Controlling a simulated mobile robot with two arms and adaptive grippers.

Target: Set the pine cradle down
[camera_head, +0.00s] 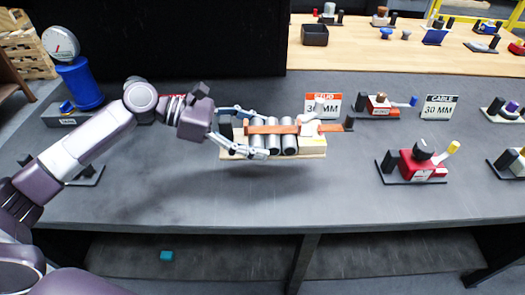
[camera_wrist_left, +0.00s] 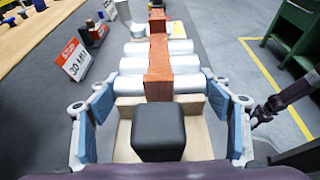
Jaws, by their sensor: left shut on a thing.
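The pine cradle (camera_head: 314,146) is a pale wooden holder carrying several silver cylinders (camera_head: 290,143) in a row. A red-brown bar (camera_head: 275,129) lies along its top. My left gripper (camera_head: 256,133) is shut on the near-left end of the cradle, one finger on each side. A shadow on the bench below suggests the cradle is held above the surface. In the left wrist view, the cradle (camera_wrist_left: 200,128) sits between the blue-padded fingers, with a dark block (camera_wrist_left: 158,132) at its near end. A purple arm end at the right is too unclear to read.
The grey bench (camera_head: 200,200) is clear in front of the cradle. A red "STUD 30 MM" sign (camera_head: 322,104) stands just behind it. A red valve-like part (camera_head: 418,165) on a dark plate is to the right. A blue cylinder with a gauge (camera_head: 80,85) stands back left.

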